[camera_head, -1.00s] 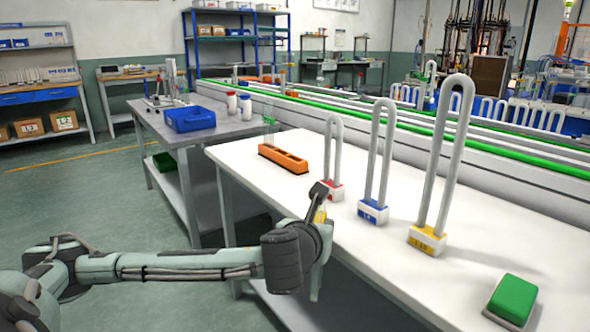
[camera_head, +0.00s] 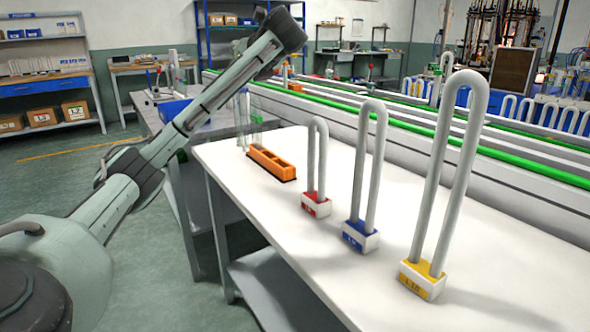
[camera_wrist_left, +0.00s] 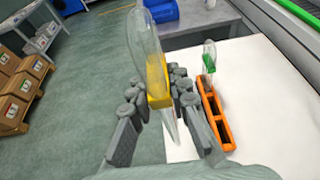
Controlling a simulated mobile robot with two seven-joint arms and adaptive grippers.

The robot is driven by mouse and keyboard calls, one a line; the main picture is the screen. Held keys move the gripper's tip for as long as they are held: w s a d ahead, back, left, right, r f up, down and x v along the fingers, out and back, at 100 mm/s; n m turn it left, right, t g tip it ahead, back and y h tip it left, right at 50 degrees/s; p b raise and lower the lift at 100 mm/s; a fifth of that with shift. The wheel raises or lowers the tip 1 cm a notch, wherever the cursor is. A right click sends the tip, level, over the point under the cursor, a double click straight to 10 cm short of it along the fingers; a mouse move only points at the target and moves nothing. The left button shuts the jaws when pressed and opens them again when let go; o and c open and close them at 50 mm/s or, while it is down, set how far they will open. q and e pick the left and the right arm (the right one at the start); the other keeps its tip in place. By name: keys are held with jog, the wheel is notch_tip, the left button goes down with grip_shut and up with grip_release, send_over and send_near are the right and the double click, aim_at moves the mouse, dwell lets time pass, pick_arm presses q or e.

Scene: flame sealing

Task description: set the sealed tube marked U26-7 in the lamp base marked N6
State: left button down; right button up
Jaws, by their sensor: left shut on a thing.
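My left gripper (camera_wrist_left: 160,108) is shut around the yellow middle of a clear tube (camera_wrist_left: 146,42), whose rounded end points up in the wrist view and thin tip points down. No mark on it is readable. In the head view my raised arm hides the gripper. A second clear tube (camera_wrist_left: 208,52) with a green part stands at the orange rack (camera_wrist_left: 228,134), also seen in the head view (camera_head: 268,165). Three U-shaped white lamps stand upright in a red base (camera_head: 316,206), a blue base (camera_head: 361,237) and a yellow base (camera_head: 423,279); their labels are too small to read surely. My right gripper is out of view.
The white table (camera_head: 290,255) is clear in front of the lamps. A grey table with a blue bin (camera_head: 176,108) stands behind at the left. A conveyor with green rails (camera_head: 410,122) runs along the far side.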

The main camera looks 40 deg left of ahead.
pick_arm(q)
jog(key=shift+w+a+r, duration=0.1)
jog(key=shift+a+r, duration=0.15)
jog(key=w+d+f+p, duration=0.1)
jog(key=w+d+f, duration=0.2)
jog(key=w+f, duration=0.7)
jog(key=shift+w+d+f, duration=0.15)
jog(key=shift+w+f, duration=0.15)
jog(key=shift+w, duration=0.05)
jog(key=c, duration=1.9)
grip_release()
jog(key=o, duration=0.5)
jog(key=shift+w+a+f, duration=0.25)
jog(key=shift+a+f, duration=0.05)
jog(key=shift+f, duration=0.1)
jog(key=shift+c, duration=0.2)
jog(key=v, duration=0.8)
jog(key=shift+d, duration=0.2)
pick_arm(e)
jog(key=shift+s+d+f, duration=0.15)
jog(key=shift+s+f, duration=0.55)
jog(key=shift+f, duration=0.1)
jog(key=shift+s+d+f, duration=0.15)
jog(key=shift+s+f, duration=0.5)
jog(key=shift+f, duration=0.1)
